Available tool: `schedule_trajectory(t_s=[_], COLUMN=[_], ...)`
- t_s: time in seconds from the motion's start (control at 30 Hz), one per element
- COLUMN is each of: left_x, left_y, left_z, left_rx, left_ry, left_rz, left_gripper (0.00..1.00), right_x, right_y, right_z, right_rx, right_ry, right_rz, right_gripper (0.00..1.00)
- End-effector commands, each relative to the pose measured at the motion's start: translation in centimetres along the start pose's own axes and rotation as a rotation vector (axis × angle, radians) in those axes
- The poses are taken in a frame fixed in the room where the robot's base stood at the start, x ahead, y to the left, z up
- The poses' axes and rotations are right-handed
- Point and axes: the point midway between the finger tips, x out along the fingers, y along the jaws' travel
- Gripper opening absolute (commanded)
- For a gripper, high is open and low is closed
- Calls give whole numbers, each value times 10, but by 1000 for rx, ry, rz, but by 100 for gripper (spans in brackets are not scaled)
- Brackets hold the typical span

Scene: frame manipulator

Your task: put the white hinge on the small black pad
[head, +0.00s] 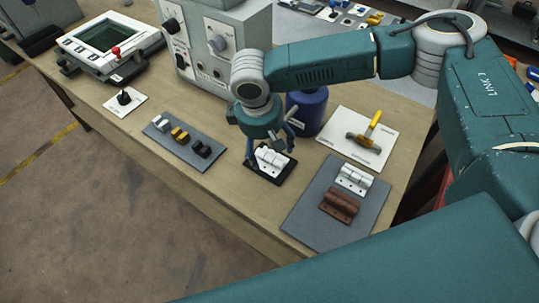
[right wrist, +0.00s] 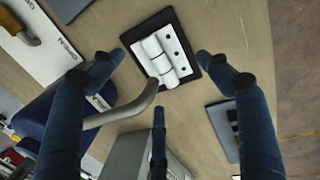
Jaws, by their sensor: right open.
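A white hinge (head: 270,159) lies on the small black pad (head: 284,175) near the middle of the table. In the right wrist view, the white hinge (right wrist: 168,56) lies on the black pad (right wrist: 133,35), with the pad's dark rim showing around much of it. My right gripper (head: 269,143) is just above the hinge in the head view. In the right wrist view, the fingers of the right gripper (right wrist: 160,60) are spread apart, with the hinge showing between them and nothing held. My left gripper is out of view.
A grey mat (head: 310,228) at right holds a silver-white hinge (head: 354,178) and a brown hinge (head: 338,205). A blue canister (head: 312,108) stands close behind the right gripper. A grey machine (head: 215,45) stands behind.

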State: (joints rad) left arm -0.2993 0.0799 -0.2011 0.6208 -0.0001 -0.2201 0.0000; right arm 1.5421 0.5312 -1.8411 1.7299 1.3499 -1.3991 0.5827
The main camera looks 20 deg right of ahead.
Motion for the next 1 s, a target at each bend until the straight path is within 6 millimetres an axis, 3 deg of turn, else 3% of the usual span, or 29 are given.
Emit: schedule_trajectory(t_s=[0.2, 0.4, 1.0], left_x=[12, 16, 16], left_y=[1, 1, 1], left_z=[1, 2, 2], left_rx=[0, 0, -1], left_ry=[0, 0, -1], left_rz=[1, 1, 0], left_gripper=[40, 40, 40], right_x=[-46, -70, -76], right_y=[0, 0, 0], right_z=[-1, -1, 0], right_rx=[0, 1, 1], right_ry=[4, 2, 0], right_rz=[0, 0, 0], right_gripper=[76, 76, 76])
